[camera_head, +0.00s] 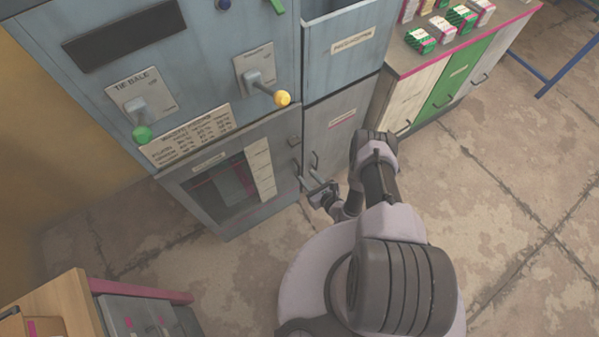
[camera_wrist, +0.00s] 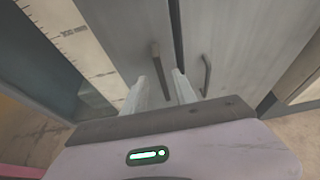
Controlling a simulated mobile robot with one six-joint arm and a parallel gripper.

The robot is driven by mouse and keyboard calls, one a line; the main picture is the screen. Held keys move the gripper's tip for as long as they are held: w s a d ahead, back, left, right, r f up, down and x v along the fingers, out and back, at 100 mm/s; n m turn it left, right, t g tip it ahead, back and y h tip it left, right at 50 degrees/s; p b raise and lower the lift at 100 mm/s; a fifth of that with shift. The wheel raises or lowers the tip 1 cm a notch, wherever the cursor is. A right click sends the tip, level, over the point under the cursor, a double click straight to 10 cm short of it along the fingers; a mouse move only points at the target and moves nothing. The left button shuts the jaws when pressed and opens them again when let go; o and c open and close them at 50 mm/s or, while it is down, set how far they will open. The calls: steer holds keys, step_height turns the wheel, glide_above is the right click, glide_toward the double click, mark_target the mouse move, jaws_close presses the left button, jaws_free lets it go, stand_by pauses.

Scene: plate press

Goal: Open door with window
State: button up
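The door with a window (camera_head: 185,199) is the lower left grey door of the press, with a dark pane (camera_head: 223,190), and it looks shut. Its bar handle (camera_head: 297,168) is near its right edge. In the wrist view this handle (camera_wrist: 156,62) stands upright ahead, its lower end between my two pale fingers. My gripper (camera_wrist: 166,82) is open, with a gap between the fingers; I cannot tell whether either touches the handle. In the head view my gripper (camera_head: 316,186) is low in front of the door's right edge, partly hidden by my arm.
A neighbouring grey door (camera_head: 343,125) has its own handle (camera_wrist: 207,74), close to the right of my gripper. A yellow-knobbed lever (camera_head: 282,98) juts out above the window door. A wooden cabinet (camera_head: 60,293) stands at lower left. The floor (camera_head: 250,260) before the door is clear.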

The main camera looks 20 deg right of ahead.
mark_target(300, 170)
steer(key=b+x, duration=0.2)
steer(key=x, duration=0.3)
steer(key=shift+w+f+b, duration=0.1)
steer(key=shift+f+b, duration=0.15)
steer(key=shift+b, duration=0.1)
steer(key=shift+w+a, duration=0.25)
steer(key=shift+w, duration=0.35)
jaws_close()
stand_by(0.5)
